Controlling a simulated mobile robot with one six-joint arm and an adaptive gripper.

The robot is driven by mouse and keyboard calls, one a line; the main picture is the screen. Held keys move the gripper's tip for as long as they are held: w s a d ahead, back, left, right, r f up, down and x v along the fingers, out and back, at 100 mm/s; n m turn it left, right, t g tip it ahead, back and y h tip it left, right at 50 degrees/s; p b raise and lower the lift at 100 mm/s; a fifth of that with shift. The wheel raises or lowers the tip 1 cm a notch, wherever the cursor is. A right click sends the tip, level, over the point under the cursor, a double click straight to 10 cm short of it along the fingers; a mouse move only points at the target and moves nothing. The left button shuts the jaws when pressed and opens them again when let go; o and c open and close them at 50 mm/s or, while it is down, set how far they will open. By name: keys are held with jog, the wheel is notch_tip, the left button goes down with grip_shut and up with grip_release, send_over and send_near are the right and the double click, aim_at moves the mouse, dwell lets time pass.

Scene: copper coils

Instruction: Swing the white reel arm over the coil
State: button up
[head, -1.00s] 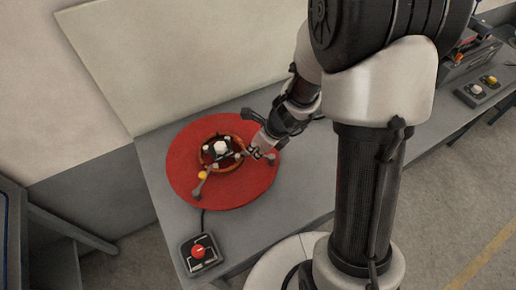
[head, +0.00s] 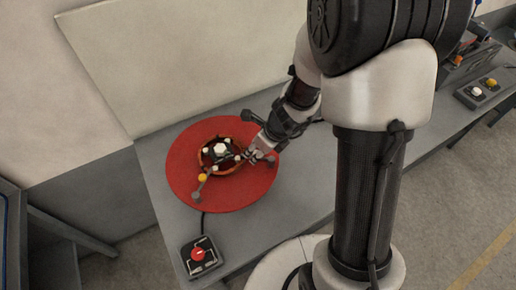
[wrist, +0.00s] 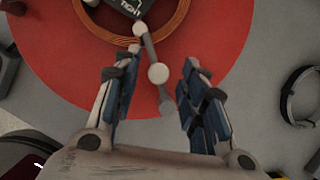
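The red disc (head: 258,188) lies on the grey bench with the copper coil (head: 236,171) on it, around a dark hub with a white cap (head: 220,149). In the wrist view the copper coil (wrist: 182,28) is at the top, partly cut off. The white reel arm (wrist: 151,50) reaches from the coil's edge towards me, with a white knob (wrist: 158,73) along it and a grey end. My gripper (wrist: 157,78) is open, its blue-padded fingers on either side of this arm, with gaps showing. In the head view my gripper (head: 258,152) is over the disc's right side.
Another reel arm with a yellow knob (head: 202,178) points to the lower left. A control box with a red knob (head: 198,254) stands at the bench's front, its cable running to the disc. A black ring (wrist: 284,98) lies right in the wrist view.

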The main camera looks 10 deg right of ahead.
jog(key=v, duration=1.2)
jog(key=shift+w, duration=0.1)
jog(key=s+r+n+h+b, duration=0.1)
jog(key=s+r+n, duration=0.4)
jog(key=n, duration=0.9)
jog(key=s+r+n+h, duration=0.1)
jog(key=s+r+n, duration=0.4)
jog(key=s+n, duration=0.7)
jog(key=n, duration=0.2)
jog(key=shift+s+a+r+n+t+h+b, duration=0.2)
jog(key=shift+r+n+t+h+b, duration=0.1)
jog(key=shift+t+h+b, duration=0.1)
